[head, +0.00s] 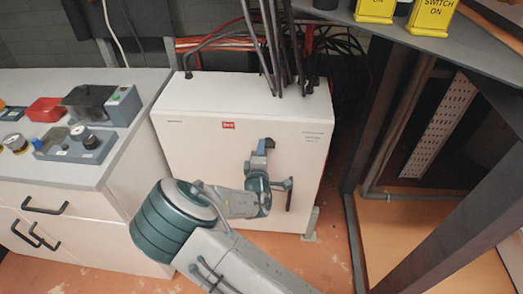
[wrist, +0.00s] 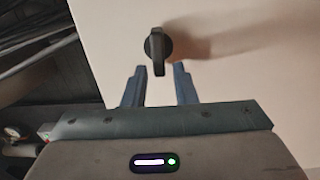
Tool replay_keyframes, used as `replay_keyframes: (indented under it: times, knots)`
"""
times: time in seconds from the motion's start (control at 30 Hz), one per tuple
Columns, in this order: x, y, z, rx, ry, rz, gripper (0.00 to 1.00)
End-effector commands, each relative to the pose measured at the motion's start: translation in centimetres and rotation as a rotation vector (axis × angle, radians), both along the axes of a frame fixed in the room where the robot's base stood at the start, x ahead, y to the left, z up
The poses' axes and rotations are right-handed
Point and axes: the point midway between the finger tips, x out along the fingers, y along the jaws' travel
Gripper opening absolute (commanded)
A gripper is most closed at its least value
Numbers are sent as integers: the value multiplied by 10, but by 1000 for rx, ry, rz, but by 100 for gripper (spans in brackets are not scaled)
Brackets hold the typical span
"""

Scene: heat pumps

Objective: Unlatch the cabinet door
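The cabinet (head: 190,105) is a white box with a red label on its front door, standing on the floor in the middle of the head view. In the wrist view, a black latch knob (wrist: 158,47) sits on the pale door (wrist: 240,50), its handle pointing down. Whether the fingers touch the door cannot be told.
A white counter (head: 125,160) with drawers and instruments stands on the left. A dark metal frame table (head: 440,45) with yellow signs stands on the right. Black cables (head: 280,50) rise from the cabinet top.

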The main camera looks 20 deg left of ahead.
Motion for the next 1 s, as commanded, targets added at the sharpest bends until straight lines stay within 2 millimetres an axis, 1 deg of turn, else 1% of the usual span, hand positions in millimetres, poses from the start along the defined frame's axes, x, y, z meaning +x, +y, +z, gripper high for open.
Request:
replay_keyframes:
  times: [0.3, 0.37, 0.47, 0.57, 0.8, 0.9, 1.0]
  knots:
    - [0, -2, 0, 1, 0, -4, 34]
    - [-3, -2, 0, 1, 1, -4, 34]
    - [-13, -4, 0, 1, 1, -2, 34]
    - [-32, -8, -1, -1, 3, -1, 34]
    - [-87, -21, -1, -1, 3, 1, 34]
    - [-106, -25, 0, 0, 2, 1, 34]
    - [-120, -29, -1, 0, 1, 1, 34]
